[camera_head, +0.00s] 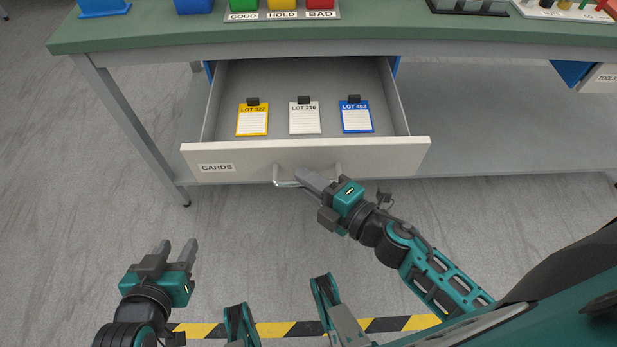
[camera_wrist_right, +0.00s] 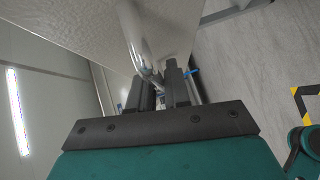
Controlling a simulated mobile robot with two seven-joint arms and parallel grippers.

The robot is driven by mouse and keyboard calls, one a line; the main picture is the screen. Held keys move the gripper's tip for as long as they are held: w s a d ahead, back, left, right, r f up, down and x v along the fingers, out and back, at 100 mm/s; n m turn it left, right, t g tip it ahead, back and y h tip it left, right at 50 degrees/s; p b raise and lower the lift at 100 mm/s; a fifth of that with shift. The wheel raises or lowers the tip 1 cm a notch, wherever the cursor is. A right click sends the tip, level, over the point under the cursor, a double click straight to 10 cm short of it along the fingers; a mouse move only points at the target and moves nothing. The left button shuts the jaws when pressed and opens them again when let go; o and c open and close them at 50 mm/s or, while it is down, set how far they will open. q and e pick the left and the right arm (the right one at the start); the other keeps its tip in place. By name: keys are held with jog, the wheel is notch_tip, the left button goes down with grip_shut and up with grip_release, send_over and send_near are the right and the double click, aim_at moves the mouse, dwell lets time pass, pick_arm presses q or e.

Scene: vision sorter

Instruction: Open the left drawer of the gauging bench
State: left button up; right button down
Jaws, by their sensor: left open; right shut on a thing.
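The left drawer (camera_head: 240,160), labelled CARDS, stands pulled out from under the green-topped gauging bench (camera_head: 390,47). Inside lie a yellow, a white and a blue lot card, each with a dark clip. My right gripper (camera_head: 308,180) is shut on the drawer's metal bar handle (camera_head: 287,183) at the front. In the right wrist view the handle (camera_wrist_right: 135,40) runs down to the fingers (camera_wrist_right: 165,88), which hide part of it. My left gripper (camera_head: 178,250) is open and empty, low at the left, well apart from the drawer.
A tray with GOOD, HOLD and BAD bins (camera_head: 282,14) stands on the bench top. A second drawer, labelled TOOLS (camera_head: 602,78), is at the far right. A bench leg (camera_head: 130,130) stands left of the open drawer. The floor in front is clear, with yellow-black tape (camera_head: 275,329).

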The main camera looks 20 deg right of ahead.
jog(key=c, duration=1.2)
grip_release()
jog(key=shift+s+d, duration=0.2)
jog(key=shift+s, duration=0.1)
jog(key=v, duration=1.2)
jog(key=shift+s, duration=0.1)
